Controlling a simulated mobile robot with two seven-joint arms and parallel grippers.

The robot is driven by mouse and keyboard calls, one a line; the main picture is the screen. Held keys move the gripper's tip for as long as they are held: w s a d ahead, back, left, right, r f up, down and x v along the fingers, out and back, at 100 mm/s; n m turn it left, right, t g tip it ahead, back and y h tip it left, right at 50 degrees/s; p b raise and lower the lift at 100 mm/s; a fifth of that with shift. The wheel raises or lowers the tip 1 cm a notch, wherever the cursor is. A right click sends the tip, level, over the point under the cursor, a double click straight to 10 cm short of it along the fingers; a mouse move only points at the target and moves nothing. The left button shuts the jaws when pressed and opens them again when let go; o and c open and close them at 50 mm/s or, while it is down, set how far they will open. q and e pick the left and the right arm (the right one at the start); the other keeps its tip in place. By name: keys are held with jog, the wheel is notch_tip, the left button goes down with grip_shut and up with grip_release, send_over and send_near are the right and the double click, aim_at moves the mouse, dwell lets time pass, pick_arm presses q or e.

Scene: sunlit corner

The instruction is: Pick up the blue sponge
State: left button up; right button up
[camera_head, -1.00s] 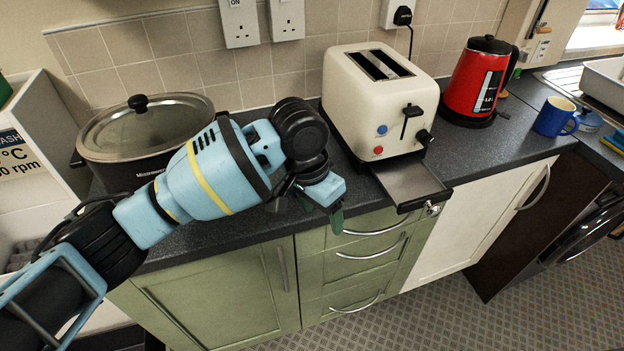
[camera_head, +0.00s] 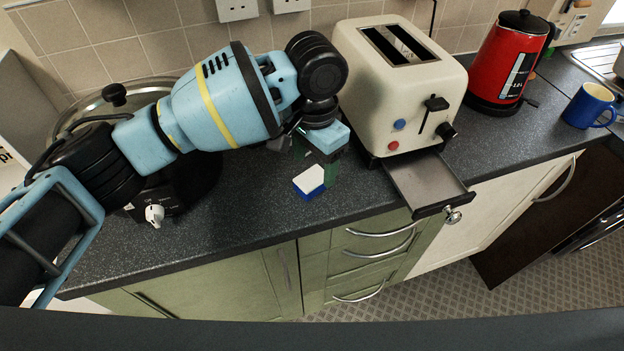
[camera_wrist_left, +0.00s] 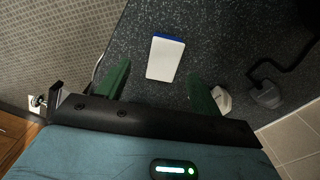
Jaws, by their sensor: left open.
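The blue sponge (camera_head: 310,182) lies on the dark speckled worktop near its front edge, left of the toaster. It is a small block with a white top and a blue side. In the left wrist view the sponge (camera_wrist_left: 165,60) shows white with a blue far edge, ahead of and between the green fingers. My left gripper (camera_head: 316,160) is over the worktop, just behind the sponge in the head view. Its fingers are spread and empty in the left wrist view (camera_wrist_left: 160,86). One finger stands close beside the sponge; contact cannot be told. My right gripper is not in view.
A cream toaster (camera_head: 400,85) with its crumb tray (camera_head: 428,182) pulled out stands right of the sponge. A lidded cooker (camera_head: 180,190) is behind my left arm. A red kettle (camera_head: 508,62) and blue mug (camera_head: 588,105) stand farther right.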

aim_at(312, 177)
pick_arm(q)
jog(key=shift+f, duration=0.25)
jog(key=f, duration=0.5)
jog(key=shift+w+a, duration=0.15)
jog(key=shift+a, duration=0.1)
jog(key=shift+r, duration=0.1)
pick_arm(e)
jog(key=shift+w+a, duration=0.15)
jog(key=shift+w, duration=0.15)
pick_arm(q)
jog(key=c, duration=1)
jog(key=shift+r, duration=0.1)
jog(key=shift+c, duration=0.2)
